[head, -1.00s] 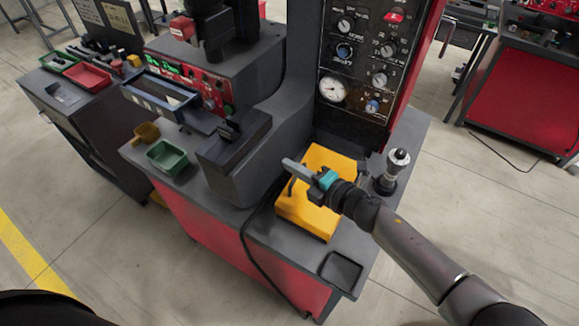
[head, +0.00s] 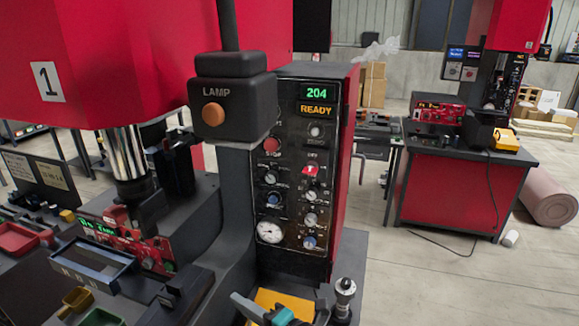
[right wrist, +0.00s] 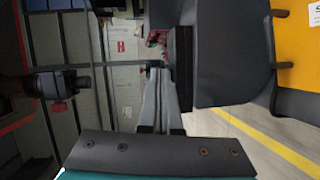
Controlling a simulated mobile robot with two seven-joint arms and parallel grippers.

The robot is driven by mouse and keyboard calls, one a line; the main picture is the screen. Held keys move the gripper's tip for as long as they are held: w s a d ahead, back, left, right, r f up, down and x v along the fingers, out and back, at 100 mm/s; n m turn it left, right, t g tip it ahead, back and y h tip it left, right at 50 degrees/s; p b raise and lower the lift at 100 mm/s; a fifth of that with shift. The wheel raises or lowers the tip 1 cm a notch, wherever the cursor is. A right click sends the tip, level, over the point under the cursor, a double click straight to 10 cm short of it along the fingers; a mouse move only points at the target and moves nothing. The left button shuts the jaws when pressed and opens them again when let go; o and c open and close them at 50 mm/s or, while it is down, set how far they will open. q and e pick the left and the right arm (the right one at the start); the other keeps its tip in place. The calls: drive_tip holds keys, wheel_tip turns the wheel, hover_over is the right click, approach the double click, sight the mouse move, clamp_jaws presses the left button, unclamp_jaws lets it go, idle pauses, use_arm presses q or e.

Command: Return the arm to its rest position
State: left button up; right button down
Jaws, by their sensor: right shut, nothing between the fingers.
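My right gripper (head: 246,304) shows at the bottom edge of the head view, with its grey fingers and teal part above or in front of a yellow box (head: 285,298). The right wrist view shows its two fingers (right wrist: 162,92) closed together with nothing between them. The yellow box also shows at the top right of the wrist view (right wrist: 296,45). The rest of my right arm is below the head view's frame. My left gripper is not in view.
A control panel (head: 292,180) with gauges and a READY display stands behind the gripper. A LAMP box (head: 232,105) hangs left of it. A silver-topped knob post (head: 343,297) stands close to the right of the gripper. A red workbench (head: 455,190) is farther off.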

drive_tip(key=s+d+m+t+h, duration=0.3)
drive_tip(key=d+m+h, duration=0.85)
drive_tip(key=m, duration=0.55)
drive_tip(key=s+d+f+m+g+h, duration=0.1)
drive_tip(key=s+d+f+m+g, duration=0.3)
drive_tip(key=s+d, duration=0.45)
drive_tip(key=s+d+f+m+g, duration=0.1)
drive_tip(key=s+d+m+g, duration=0.45)
drive_tip(key=s, duration=0.65)
wheel_tip(320, 180, down, 34)
drive_tip(key=s+n+g+b, duration=0.1)
drive_tip(key=s+b, duration=0.2)
drive_tip(key=b, duration=0.7)
drive_tip(key=s+d+f+b, duration=0.1)
drive_tip(key=s+f+b, duration=0.3)
drive_tip(key=s+f, duration=0.3)
drive_tip(key=s+d+f+g+b, duration=0.1)
drive_tip(key=s+f+b, duration=0.3)
drive_tip(key=f, duration=1)
drive_tip(key=s+d, duration=0.1)
drive_tip(key=s, duration=0.2)
drive_tip(key=shift+s+d+b, duration=0.15)
drive_tip(key=shift+d+b, duration=0.1)
drive_tip(key=shift+b, duration=0.1)
drive_tip(key=shift+h, duration=0.25)
